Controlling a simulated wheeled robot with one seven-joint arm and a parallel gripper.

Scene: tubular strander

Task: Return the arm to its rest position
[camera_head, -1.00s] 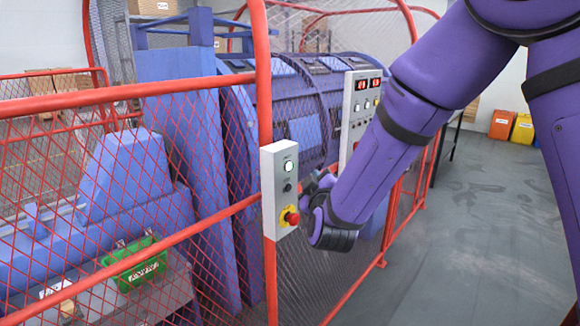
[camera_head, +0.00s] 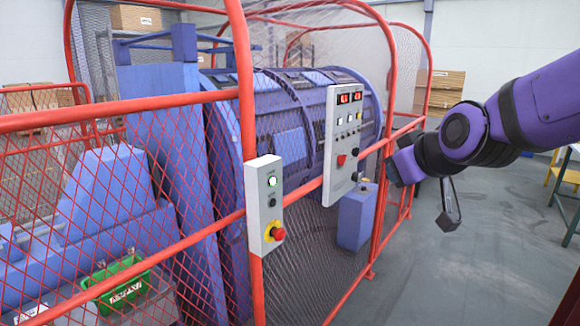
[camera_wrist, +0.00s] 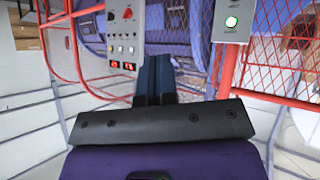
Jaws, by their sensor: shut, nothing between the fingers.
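My arm (camera_head: 540,105) reaches in from the right edge in the head view, its wrist end in front of the fence's far right part. My gripper (camera_wrist: 156,72) is at the centre of the wrist view, its two dark fingers together and empty. In the head view I cannot make out the fingers clearly. The wrist end is apart from the small grey button box (camera_head: 264,205), which has a lit button and a red emergency stop. It is also right of the larger control panel (camera_head: 343,140) with red displays. Both also show upside down in the wrist view.
A red mesh fence (camera_head: 110,262) encloses the blue strander (camera_head: 290,120). A green crate (camera_head: 120,285) lies behind the mesh. A blue box (camera_head: 355,215) stands below the panel. A table (camera_head: 566,175) is at the right edge. The grey floor between is clear.

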